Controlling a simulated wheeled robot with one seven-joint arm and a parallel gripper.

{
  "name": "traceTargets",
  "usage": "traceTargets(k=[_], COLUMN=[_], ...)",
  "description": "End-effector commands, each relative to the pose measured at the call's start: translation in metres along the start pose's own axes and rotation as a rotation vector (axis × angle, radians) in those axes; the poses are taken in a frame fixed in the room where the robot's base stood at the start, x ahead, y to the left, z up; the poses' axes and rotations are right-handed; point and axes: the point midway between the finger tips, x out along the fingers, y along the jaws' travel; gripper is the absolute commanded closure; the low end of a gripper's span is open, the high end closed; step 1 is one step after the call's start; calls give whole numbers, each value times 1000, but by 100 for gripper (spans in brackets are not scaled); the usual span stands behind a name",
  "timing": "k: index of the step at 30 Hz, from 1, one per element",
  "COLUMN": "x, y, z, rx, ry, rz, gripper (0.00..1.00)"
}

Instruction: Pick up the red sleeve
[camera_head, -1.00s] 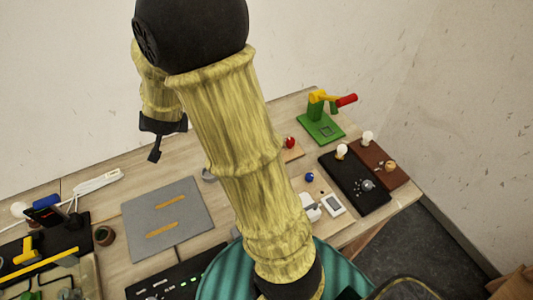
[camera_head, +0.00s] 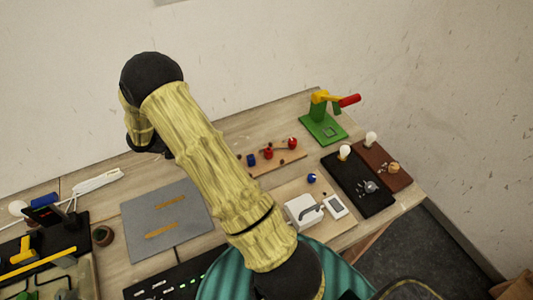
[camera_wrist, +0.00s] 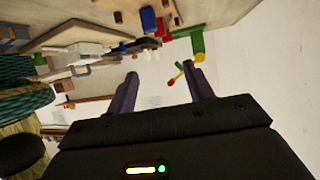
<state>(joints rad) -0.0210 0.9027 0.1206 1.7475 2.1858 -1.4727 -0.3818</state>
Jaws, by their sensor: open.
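Two small red pieces sit on the wooden strip (camera_head: 284,163) in the head view, one red piece (camera_head: 268,153) near its middle and one red piece (camera_head: 292,143) at its far right end. I cannot tell which is the red sleeve. A blue piece (camera_head: 252,160) sits at the strip's left. In the wrist view a red piece (camera_wrist: 163,25) and a blue piece (camera_wrist: 148,20) show near the top. My gripper (camera_wrist: 162,85) is open and empty, its two fingers apart. In the head view my arm hides most of it, left of the strip and above the table.
A green stand with a yellow arm and red handle (camera_head: 348,100) is at the back right. Lamp boards (camera_head: 357,186) stand at the right. A white device (camera_head: 302,211) and a blue knob (camera_head: 312,178) are nearer. A grey mat (camera_head: 137,225) lies left.

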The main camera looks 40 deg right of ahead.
Motion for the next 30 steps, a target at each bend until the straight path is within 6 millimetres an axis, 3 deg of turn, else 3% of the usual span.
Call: traceTargets(k=[11,30], x=[10,113], y=[-1,-1], z=[-3,-2], rx=[3,0], ry=[2,1], rz=[1,-5], gripper=[48,48])
